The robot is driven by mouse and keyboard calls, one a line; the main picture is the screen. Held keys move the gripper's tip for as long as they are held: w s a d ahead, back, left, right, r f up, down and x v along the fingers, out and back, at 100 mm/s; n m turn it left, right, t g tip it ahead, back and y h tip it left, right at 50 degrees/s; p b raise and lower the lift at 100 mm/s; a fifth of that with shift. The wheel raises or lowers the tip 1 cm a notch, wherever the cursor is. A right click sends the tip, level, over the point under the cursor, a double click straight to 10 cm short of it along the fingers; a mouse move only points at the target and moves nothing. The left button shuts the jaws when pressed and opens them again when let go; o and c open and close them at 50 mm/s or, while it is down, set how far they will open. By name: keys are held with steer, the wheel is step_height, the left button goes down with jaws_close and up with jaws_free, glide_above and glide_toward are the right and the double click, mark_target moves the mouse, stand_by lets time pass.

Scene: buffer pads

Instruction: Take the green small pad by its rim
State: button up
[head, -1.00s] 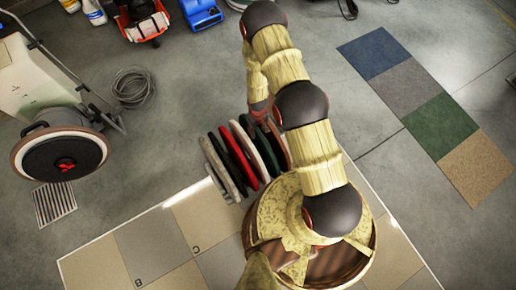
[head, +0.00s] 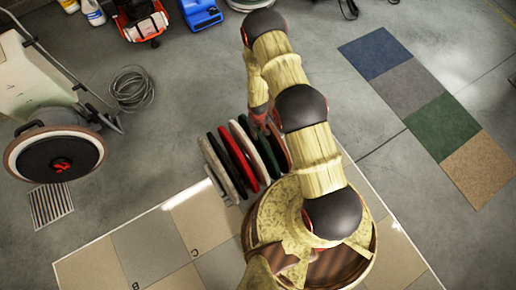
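The green pad (head: 267,156) stands on edge in a row of several round pads, partly hidden by the pads around it and by my arm. To its left are a white pad (head: 246,148) and a red pad (head: 236,156). A brownish pad (head: 280,150) is to its right. My gripper (head: 261,117) is at the far upper end of the row, close to the top of the green pad. Its fingers are small and mostly hidden, so I cannot tell whether they are open, shut or touching a rim.
Black and grey pads (head: 218,170) fill the left end of the row. A floor machine with a round black pad (head: 60,157) stands at left, near a coiled hose (head: 131,90). Coloured carpet squares (head: 441,124) lie at right. Floor between is clear.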

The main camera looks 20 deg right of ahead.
jaws_close()
stand_by(0.4)
steer(key=shift+r, duration=0.1)
